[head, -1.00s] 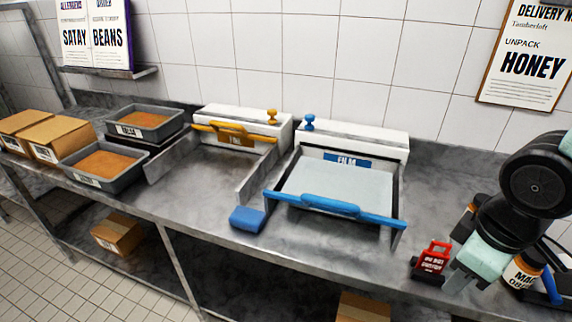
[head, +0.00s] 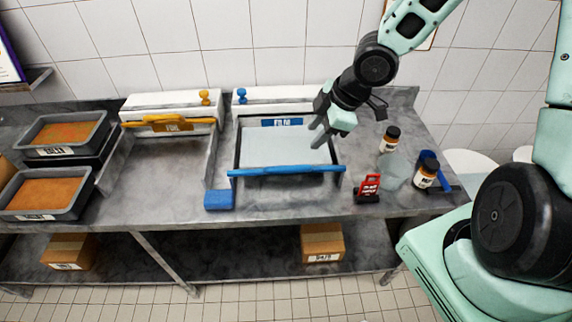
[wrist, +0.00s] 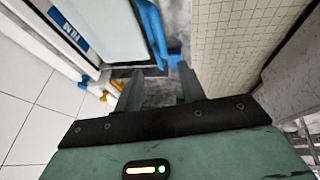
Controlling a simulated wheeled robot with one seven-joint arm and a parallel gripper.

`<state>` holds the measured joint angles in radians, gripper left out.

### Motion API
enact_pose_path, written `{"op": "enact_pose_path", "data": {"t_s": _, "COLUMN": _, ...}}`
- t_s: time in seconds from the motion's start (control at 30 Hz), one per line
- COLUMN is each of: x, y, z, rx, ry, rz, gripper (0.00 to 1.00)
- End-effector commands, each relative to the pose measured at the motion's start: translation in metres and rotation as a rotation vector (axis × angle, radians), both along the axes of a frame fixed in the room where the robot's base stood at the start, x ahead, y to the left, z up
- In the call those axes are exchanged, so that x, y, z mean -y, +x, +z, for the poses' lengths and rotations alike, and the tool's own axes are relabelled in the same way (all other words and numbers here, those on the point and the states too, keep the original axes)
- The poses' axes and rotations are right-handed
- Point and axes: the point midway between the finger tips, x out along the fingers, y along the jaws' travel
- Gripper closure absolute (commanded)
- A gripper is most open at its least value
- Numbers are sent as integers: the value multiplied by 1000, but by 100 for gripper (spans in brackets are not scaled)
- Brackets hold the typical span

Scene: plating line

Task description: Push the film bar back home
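The film dispenser has a white housing (head: 285,95) with a blue knob and a blue FILM label (head: 281,122). A sheet of pale film (head: 275,146) stretches from it to the blue film bar (head: 287,170), which lies across the front ends of the side rails, away from the housing. The bar also shows in the wrist view (wrist: 151,30). My gripper (head: 318,134) hangs above the right side of the film, behind the bar. Its two fingers are apart and empty in the wrist view (wrist: 160,88). I cannot tell whether they touch the film.
A second dispenser with an orange bar (head: 168,122) stands at left. A blue block (head: 219,199) sits left of the film bar. A red sign (head: 368,187) and brown jars (head: 389,139) stand at right. Grey food trays (head: 40,213) are at far left.

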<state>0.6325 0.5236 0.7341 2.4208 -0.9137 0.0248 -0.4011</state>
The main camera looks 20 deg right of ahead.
Motion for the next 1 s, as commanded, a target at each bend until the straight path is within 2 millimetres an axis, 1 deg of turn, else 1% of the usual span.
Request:
{"op": "enact_pose_path", "data": {"t_s": 0.03, "x": -4, "y": 2, "z": -14, "rx": 0, "ry": -1, "rz": 5, "gripper": 60}}
{"op": "enact_pose_path", "data": {"t_s": 0.1, "x": -8, "y": 5, "z": -25, "rx": -3, "ry": -1, "rz": 5, "gripper": 60}}
{"op": "enact_pose_path", "data": {"t_s": 0.6, "x": -34, "y": 29, "z": -99, "rx": -3, "ry": -1, "rz": 3, "gripper": 60}}
{"op": "enact_pose_path", "data": {"t_s": 0.8, "x": -42, "y": 37, "z": -123, "rx": -4, "ry": -1, "rz": 2, "gripper": 60}}
{"op": "enact_pose_path", "data": {"t_s": 1.0, "x": -46, "y": 42, "z": -135, "rx": -2, "ry": -1, "rz": 0, "gripper": 60}}
